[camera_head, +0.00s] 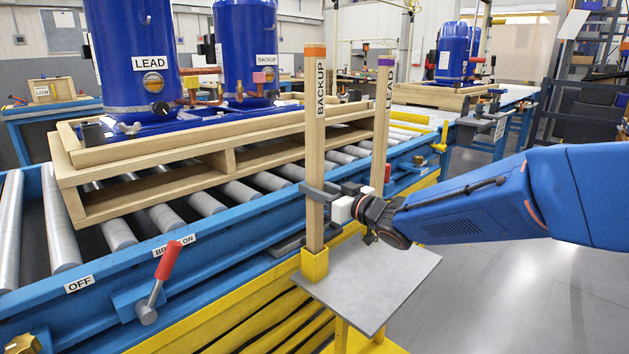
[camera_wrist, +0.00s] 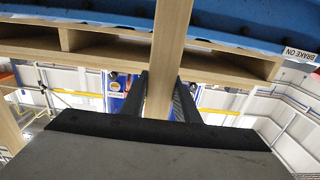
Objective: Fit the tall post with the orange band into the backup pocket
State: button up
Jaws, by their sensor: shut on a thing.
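The tall wooden post (camera_head: 314,130) has an orange band at its top and the word BACKUP on its face. It stands upright, its lower end at a yellow socket (camera_head: 315,266) on the grey stand; its bottom end is hidden there. My gripper (camera_head: 318,196) is shut on the post's lower half, and the wrist view shows the post (camera_wrist: 170,50) between the two dark fingers (camera_wrist: 160,100). The blue compressor labelled BACKUP (camera_head: 246,35) stands on the wooden pallet (camera_head: 165,193). I cannot make out the backup pocket for certain.
A second post with a purple band (camera_head: 384,115) stands just behind and right. The grey stand top (camera_head: 385,283) is otherwise bare. A red-handled brake lever (camera_head: 167,262) sticks up on the blue conveyor's near rail. The LEAD compressor (camera_head: 130,50) stands left on the pallet.

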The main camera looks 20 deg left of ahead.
aim_at(320, 149)
jog(key=shift+r, duration=5.5)
jog(key=shift+d, duration=0.15)
